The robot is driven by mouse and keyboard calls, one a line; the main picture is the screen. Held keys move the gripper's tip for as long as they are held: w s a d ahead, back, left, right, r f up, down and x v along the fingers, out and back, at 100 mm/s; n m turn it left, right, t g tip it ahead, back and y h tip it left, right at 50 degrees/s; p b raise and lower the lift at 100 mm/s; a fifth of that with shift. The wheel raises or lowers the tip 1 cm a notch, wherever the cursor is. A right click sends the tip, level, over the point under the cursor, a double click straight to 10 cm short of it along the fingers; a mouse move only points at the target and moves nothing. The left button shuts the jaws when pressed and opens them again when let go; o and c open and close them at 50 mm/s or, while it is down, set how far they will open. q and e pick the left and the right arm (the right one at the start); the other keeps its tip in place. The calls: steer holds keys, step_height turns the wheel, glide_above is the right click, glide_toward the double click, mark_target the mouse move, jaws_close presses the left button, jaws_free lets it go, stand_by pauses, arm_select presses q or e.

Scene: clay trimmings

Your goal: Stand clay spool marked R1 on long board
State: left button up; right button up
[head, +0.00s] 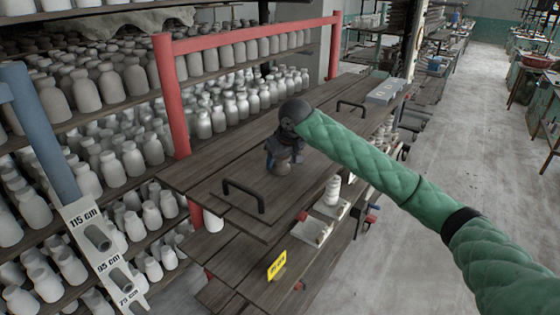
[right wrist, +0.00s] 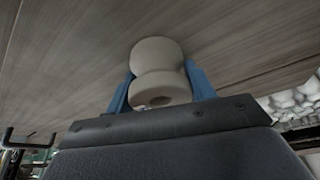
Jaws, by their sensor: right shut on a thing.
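My right gripper (head: 284,160) is over the long board (head: 300,188), a dark wooden board with black handles. In the right wrist view its blue fingers (right wrist: 160,92) are shut on a pale clay spool (right wrist: 157,52), which has two wide ends and a narrow waist. A hole shows in the spool's near end. The wood surface fills the background behind it. In the head view the gripper mostly hides the spool. I cannot tell whether the spool touches the board, and no R1 mark is legible. My left gripper is not in view.
Black handles (head: 245,196) and (head: 351,107) rise from the board. A grey box (head: 384,91) lies at its far end. A red frame (head: 172,95) and shelves of pale bottles stand to the left. A lower shelf holds white pieces (head: 332,190) and a yellow tag (head: 277,265).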

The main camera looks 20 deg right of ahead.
steer(key=shift+r, duration=0.1)
steer(key=o, duration=1.2)
steer(key=shift+f, duration=0.2)
steer(key=shift+c, duration=0.2)
steer(key=shift+s, duration=0.1)
